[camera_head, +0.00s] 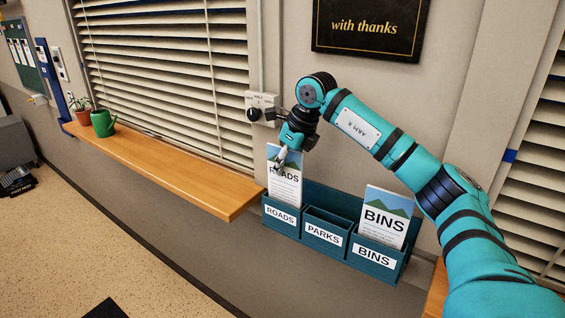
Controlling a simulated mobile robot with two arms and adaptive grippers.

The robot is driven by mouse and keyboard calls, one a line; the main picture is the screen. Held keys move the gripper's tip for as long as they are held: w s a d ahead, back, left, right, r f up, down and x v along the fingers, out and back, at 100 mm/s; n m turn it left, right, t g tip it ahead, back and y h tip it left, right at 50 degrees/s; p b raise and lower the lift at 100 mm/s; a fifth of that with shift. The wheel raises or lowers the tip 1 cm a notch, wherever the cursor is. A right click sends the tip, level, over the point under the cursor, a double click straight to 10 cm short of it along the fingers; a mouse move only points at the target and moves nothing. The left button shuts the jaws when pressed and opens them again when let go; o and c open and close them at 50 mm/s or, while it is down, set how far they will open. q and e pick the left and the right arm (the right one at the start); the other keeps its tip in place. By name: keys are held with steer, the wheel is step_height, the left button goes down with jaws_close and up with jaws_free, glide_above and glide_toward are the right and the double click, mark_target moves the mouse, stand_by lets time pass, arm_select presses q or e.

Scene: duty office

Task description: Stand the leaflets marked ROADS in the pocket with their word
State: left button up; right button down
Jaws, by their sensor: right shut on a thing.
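The ROADS leaflets (285,190), white with a green hill picture at the top, are upright at the left pocket of the teal rack. Their lower end is hidden behind the front of the pocket labelled ROADS (281,215). My right gripper (281,162) is shut on the ROADS leaflets at their top edge and covers part of the word. The middle pocket, labelled PARKS (323,234), shows no leaflets. BINS leaflets (384,217) stand in the right pocket, labelled BINS (374,256). My left gripper is out of view.
A wooden shelf (170,168) ends just left of the rack, with a green watering can (103,123) and a potted plant (81,110) at its far end. A wall box with a dark knob (254,114) is above the rack. A black "with thanks" plaque (368,28) hangs higher.

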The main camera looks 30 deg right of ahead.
steer(key=shift+f, duration=0.5)
steer(key=c, duration=1.4)
jaws_free()
steer(key=shift+o, duration=0.2)
steer(key=v, duration=1.2)
